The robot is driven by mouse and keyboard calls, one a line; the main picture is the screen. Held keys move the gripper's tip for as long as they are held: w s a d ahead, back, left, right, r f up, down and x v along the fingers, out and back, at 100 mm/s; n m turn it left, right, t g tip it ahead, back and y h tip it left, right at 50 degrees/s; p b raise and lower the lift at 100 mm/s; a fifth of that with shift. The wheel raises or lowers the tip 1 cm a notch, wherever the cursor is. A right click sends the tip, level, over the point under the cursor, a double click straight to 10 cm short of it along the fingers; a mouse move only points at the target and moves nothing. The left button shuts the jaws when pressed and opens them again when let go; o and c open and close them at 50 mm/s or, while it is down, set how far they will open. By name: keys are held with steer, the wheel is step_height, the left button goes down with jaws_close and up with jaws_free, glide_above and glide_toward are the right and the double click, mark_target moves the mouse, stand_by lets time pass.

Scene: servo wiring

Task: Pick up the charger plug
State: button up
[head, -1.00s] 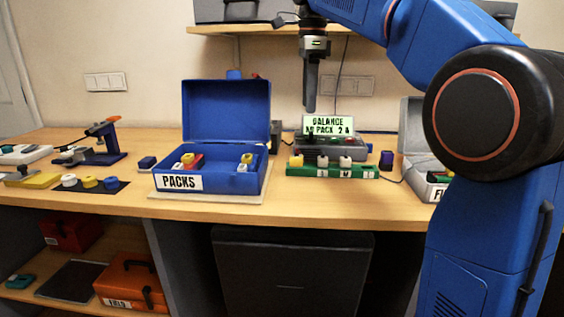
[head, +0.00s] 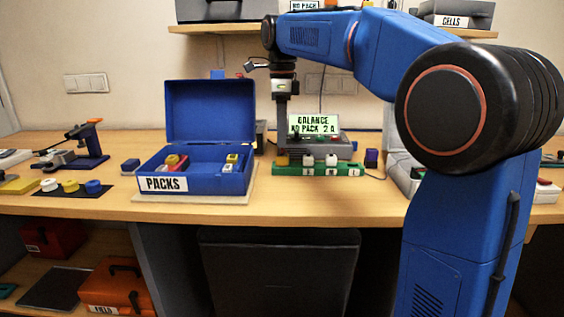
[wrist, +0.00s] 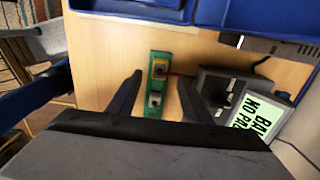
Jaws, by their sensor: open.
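A green strip (head: 318,170) stands in front of the charger and carries a yellow block (head: 281,161) at its left and white blocks (head: 308,160) beside it. In the wrist view the yellow block (wrist: 160,68) and a white block (wrist: 155,99) sit on the green strip (wrist: 153,111). A red lead (wrist: 181,74) runs between the yellow block and the charger (wrist: 222,88). I cannot tell for sure which piece is the charger plug. My gripper (head: 282,147) points down just above the yellow block. Its open, empty fingers (wrist: 160,78) lie either side of the strip in the wrist view.
The grey charger (head: 330,146) has a lit screen reading "BALANCE NO PACK". An open blue PACKS case (head: 205,183) stands to the left. A dark blue block (head: 371,158) and a grey case are to the right. Bare tabletop lies in front of the strip.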

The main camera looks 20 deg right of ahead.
mark_target(282, 155)
steer(key=shift+f, duration=3.1)
steer(key=c, duration=1.1)
steer(key=shift+c, duration=0.2)
steer(key=shift+r, duration=0.1)
step_height(282, 155, up, 10)
